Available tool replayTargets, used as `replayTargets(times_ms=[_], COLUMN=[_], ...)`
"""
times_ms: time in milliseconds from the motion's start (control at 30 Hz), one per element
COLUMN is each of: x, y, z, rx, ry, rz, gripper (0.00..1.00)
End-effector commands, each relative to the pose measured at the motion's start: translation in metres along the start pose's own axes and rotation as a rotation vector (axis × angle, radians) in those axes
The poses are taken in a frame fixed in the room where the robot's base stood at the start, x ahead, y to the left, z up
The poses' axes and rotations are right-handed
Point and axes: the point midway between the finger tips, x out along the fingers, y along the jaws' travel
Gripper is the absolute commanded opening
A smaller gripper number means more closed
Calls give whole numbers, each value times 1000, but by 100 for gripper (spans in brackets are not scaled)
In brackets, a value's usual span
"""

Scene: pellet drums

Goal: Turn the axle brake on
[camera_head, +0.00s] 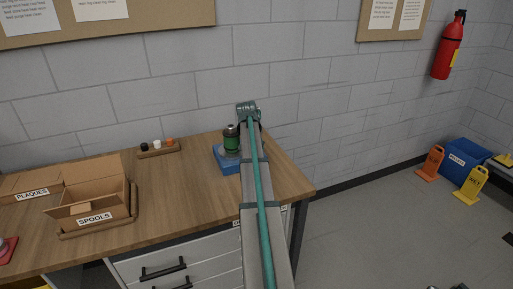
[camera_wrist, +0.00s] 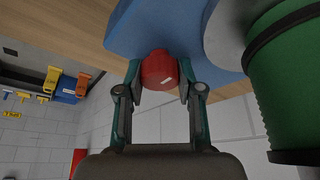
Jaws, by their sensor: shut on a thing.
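A red knob (camera_wrist: 160,68) with a small white mark sits at the edge of a blue base in the wrist view. It is the only brake-like control I see; I cannot read its setting. My gripper (camera_wrist: 160,78) has one finger on each side of the knob and is shut on it. The blue base (camera_head: 225,163) stands on the wooden bench and carries a dark-capped green drum (camera_head: 231,142). The drum (camera_wrist: 285,90) also fills the right of the wrist view, beside the gripper. In the head view my arm hides the knob and the fingers.
A spools box (camera_head: 95,205) and a plaques box (camera_head: 30,182) stand at the bench's left. A small rack (camera_head: 158,149) with black, white and orange pieces lies near the wall. The bench (camera_head: 175,200) between is clear. Yellow and orange floor signs stand by a blue bin (camera_head: 460,154).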

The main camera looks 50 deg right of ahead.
Motion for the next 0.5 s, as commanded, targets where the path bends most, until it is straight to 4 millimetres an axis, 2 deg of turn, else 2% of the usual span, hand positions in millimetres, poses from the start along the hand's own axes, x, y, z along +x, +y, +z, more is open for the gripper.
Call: replayTargets(times_ms=[500], x=[0], y=[0], z=[0], rx=[95], ry=[0], rz=[37], gripper=[2])
